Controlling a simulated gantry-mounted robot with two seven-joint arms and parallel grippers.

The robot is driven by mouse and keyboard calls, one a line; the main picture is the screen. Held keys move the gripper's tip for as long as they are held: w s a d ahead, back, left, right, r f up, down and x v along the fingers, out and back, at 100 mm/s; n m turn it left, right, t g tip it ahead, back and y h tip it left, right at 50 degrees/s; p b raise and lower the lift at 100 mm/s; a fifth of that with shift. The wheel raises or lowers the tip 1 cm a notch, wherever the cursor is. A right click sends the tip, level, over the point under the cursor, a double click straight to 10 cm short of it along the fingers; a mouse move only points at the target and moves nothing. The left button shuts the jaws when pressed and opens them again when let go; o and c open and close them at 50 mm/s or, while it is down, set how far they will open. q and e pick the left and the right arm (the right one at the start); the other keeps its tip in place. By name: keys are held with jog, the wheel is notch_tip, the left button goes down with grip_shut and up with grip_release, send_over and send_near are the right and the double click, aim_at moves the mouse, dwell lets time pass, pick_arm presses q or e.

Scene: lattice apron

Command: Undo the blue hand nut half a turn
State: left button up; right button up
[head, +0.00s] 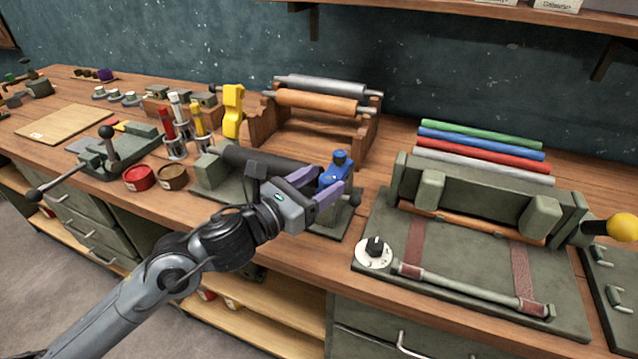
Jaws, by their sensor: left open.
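The blue hand nut (336,169) stands on a green base fixture (232,189) with a dark roller, in the middle of the bench. My left gripper (335,192) comes in from the left. Its two purple-grey fingers are open, one on the far side and one on the near side of the nut's lower part. I cannot tell whether either finger touches it. The near finger and the gripper body hide part of the nut's base. My right gripper is not in view.
A rack with a grey and an orange roller (318,101) stands behind. A green press (470,235) with a white dial (374,254) is to the right. A yellow clamp (232,110), several coloured tools and a lever device (110,150) stand to the left.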

pick_arm(q)
jog(key=c, duration=1)
jog(key=shift+s+d+f+n+t+y+b, duration=0.1)
jog(key=shift+f+n+t+y+b, duration=0.05)
jog(key=shift+n+t+y+b, duration=0.4)
jog(key=shift+c, duration=0.2)
jog(key=n+t+y+b, duration=0.1)
jog(key=y+b, duration=0.1)
jog(key=b, duration=0.1)
jog(key=n+t+y+b, duration=0.1)
jog(key=n+y+b, duration=0.1)
jog(key=y+b, duration=0.1)
jog(key=d+n+t+y+b, duration=0.1)
jog(key=n+y+b, duration=0.1)
jog(key=b, duration=0.2)
jog(key=shift+s+f+t+y, duration=0.1)
jog(key=shift+s+t+y, duration=0.15)
jog(key=shift+s, duration=0.05)
jog(key=shift+d+r+n+y+b, duration=0.1)
jog(key=shift+n+y+b, duration=0.35)
jog(key=shift+y+b, duration=0.15)
jog(key=shift+d+r+n+y+b, duration=0.1)
jog(key=shift+n+y+b, duration=0.3)
jog(key=shift+y+b, duration=0.2)
jog(key=shift+a, duration=0.1)
jog(key=o, duration=1)
jog(key=shift+o, duration=0.2)
